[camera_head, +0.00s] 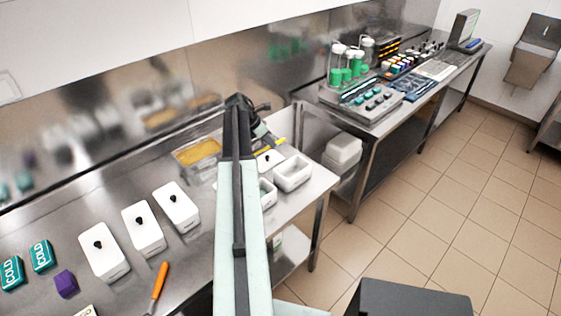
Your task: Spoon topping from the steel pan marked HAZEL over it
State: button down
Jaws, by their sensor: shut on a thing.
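My gripper (266,138) is at the far end of my arm, over the right part of the steel counter. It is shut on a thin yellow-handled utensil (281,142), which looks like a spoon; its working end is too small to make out. A steel pan (181,157) with yellow-orange contents stands at the back, left of my gripper. No HAZEL mark is readable on it. An open white tub (292,174) stands to the right, just below my gripper. My arm partly hides another white tub (268,192).
White lidded tubs with black knobs stand at left (104,252), (143,230), (176,207), another (268,160) near my gripper. An orange-handled tool (159,281), purple block (66,283) and teal COLD packs (41,255) lie front left. Another bench (385,122) with green-based dispensers stands right.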

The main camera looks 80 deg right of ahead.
jog(key=s+a+m+y+b, duration=0.1)
jog(key=s+a, duration=0.3)
jog(key=a, duration=0.3)
jog(key=s+a+m, duration=0.2)
jog(key=s+a, duration=0.2)
jog(key=a, duration=0.3)
jog(key=w+a+r+g+h+b, duration=0.5)
jog(key=g+b, duration=0.6)
jog(key=b, duration=0.5)
jog(key=shift+w+a+r+g+h, duration=0.25)
jog(key=shift+w+r+h, duration=0.3)
jog(key=shift+w+h, duration=0.75)
jog(key=shift+w+y, duration=0.25)
jog(key=shift+y, duration=0.05)
